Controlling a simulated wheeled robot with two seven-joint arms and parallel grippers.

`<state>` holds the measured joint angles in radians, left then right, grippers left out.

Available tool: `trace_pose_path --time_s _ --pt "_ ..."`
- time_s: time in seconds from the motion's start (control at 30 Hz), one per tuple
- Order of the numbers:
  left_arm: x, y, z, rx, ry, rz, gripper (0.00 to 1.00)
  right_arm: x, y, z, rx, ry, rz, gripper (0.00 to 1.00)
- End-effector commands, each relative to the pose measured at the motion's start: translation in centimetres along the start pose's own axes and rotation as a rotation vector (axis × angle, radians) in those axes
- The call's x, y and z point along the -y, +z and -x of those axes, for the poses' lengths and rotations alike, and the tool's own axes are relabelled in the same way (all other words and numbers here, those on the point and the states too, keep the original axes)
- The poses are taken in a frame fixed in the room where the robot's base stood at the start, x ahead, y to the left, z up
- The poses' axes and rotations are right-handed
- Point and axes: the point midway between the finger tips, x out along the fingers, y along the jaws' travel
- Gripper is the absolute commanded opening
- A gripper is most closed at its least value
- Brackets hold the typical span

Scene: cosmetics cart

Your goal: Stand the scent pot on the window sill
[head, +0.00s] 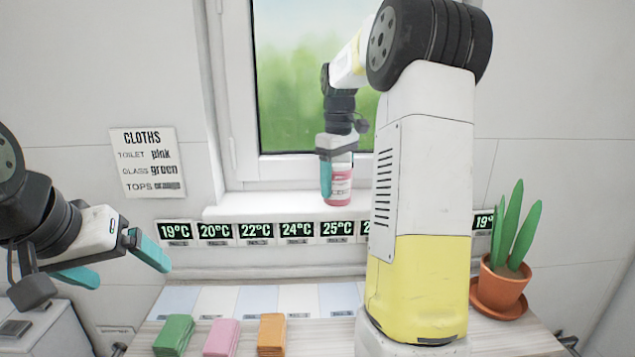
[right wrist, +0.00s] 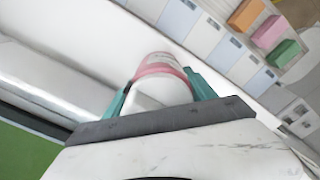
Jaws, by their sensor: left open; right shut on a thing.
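The scent pot (head: 341,188) is a small pink and white jar with a label. My right gripper (head: 333,180) is shut on it, with teal fingers on both sides. The pot is upright at the white window sill (head: 262,204), in front of the window; I cannot tell whether its base touches the sill. In the right wrist view the pot (right wrist: 160,72) sits between the two teal fingers (right wrist: 160,92). My left gripper (head: 122,262) is open and empty at the left, away from the sill.
A row of temperature displays (head: 215,232) runs below the sill. Folded green (head: 174,335), pink (head: 221,338) and orange (head: 271,334) cloths lie on the wooden top. A potted plant (head: 503,282) stands at the right. A cloth sign (head: 148,162) hangs on the wall. The sill's left part is clear.

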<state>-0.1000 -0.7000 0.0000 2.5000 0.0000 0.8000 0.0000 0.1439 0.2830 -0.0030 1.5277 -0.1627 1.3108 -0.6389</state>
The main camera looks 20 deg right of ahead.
Motion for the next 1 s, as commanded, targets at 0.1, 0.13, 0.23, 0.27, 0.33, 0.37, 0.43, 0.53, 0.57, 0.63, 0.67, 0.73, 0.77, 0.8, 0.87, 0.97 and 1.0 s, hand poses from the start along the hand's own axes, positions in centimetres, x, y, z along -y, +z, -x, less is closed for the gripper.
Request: trace_pose_path --time_s 0.1,0.13,0.23,0.27,0.33,0.37,0.43,0.53,0.57,0.63,0.67,0.73,0.77,0.8,0.87,0.97,1.0 --pt "0.0 0.0 0.0 0.0 0.0 0.0 0.9 0.0 0.0 0.1 -0.001 0.001 0.0 0.04" --pt "0.0 0.0 0.0 0.0 0.0 0.0 0.9 0.0 0.0 0.0 -0.001 0.001 0.0 0.04" --pt "0.0 0.0 0.0 0.0 0.0 0.0 0.9 0.0 0.0 -0.3 0.0 0.0 0.0 0.66" --pt "0.0 0.0 0.0 0.0 0.0 0.0 0.9 0.0 0.0 -0.2 0.0 0.0 0.0 0.72" --pt "0.0 0.0 0.0 0.0 0.0 0.0 0.9 0.0 0.0 -0.2 0.0 0.0 0.0 0.74" --pt "0.0 0.0 0.0 0.0 0.0 0.0 0.9 0.0 0.0 -0.2 0.0 0.0 0.0 0.74" --pt "0.0 0.0 0.0 0.0 0.0 0.0 0.9 0.0 0.0 -0.2 0.0 0.0 0.0 0.74" --pt "0.0 0.0 0.0 0.0 0.0 0.0 0.9 0.0 0.0 -0.2 0.0 0.0 0.0 0.74" --pt "0.0 0.0 0.0 0.0 0.0 0.0 0.9 0.0 0.0 -0.2 0.0 0.0 0.0 0.74" --pt "0.0 0.0 0.0 0.0 0.0 0.0 0.9 0.0 0.0 0.1 -0.001 0.001 0.0 0.74" --pt "0.0 0.0 0.0 0.0 0.0 0.0 0.9 0.0 0.0 0.3 -0.002 0.001 0.0 0.74" --pt "0.0 0.0 0.0 0.0 0.0 0.0 0.9 -0.1 -0.1 1.1 -0.002 0.002 0.0 0.74" --pt "0.0 0.0 0.0 0.0 0.0 0.0 0.9 -0.1 -0.1 1.6 -0.003 0.003 0.0 0.74" --pt "0.0 0.0 0.0 0.0 0.0 0.0 0.9 -0.1 -0.1 2.4 -0.004 0.003 -0.001 0.74" --pt "0.0 0.0 0.0 0.0 0.0 0.0 0.9 -0.1 0.0 3.6 -0.004 0.003 -0.001 0.74" --pt "0.0 0.0 0.0 0.0 0.0 0.0 0.9 -0.1 -0.1 5.9 -0.004 0.003 -0.001 0.74" --pt "0.0 0.0 0.0 0.0 0.0 0.0 0.9 -0.1 -0.1 6.8 -0.004 0.003 -0.001 0.74"
